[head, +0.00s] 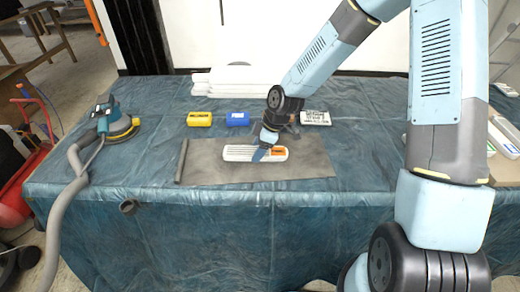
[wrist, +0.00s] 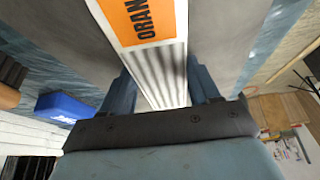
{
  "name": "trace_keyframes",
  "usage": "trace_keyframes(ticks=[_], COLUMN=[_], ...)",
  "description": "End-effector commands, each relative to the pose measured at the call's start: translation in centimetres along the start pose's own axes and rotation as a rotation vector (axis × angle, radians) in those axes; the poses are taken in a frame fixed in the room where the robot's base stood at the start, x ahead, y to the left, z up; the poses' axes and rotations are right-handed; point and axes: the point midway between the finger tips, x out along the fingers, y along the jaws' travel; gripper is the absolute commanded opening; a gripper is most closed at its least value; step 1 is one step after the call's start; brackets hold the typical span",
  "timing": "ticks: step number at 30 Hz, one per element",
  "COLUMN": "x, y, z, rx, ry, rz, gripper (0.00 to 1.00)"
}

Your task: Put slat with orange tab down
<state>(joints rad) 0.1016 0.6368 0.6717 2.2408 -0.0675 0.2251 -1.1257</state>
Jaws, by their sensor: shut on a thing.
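The slat with the orange tab (head: 235,153) is a white, grooved strip over the grey mat (head: 212,172) in the head view. Its orange tab (head: 279,151) is at the right end. My gripper (head: 263,153) reaches down onto the slat from above and is shut on it. In the wrist view the slat (wrist: 165,75) runs between my two fingers, and part of the tab's black lettering, "ORAN", shows. I cannot tell whether the slat touches the mat or is held just above it.
A yellow block (head: 199,119), a blue block (head: 237,119) and a white lettered block (head: 315,118) stand behind the mat. White slabs (head: 235,82) are stacked at the back. A sander with a hose (head: 115,122) is at the left. The mat's left part is clear.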

Motion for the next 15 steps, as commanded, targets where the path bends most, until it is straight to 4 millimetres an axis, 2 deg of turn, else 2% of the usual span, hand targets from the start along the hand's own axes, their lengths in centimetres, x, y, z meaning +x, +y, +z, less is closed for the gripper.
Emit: trace_keyframes(ticks=[11, 12, 15], x=[0.43, 0.42, 0.4], y=[0.03, 0.03, 0.04], z=[0.22, 0.23, 0.24], rx=[0.0, 0.0, 0.0], ry=[0.0, 0.0, 0.0], rz=[0.002, 0.002, 0.002], gripper=[0.26, 0.64, 0.74])
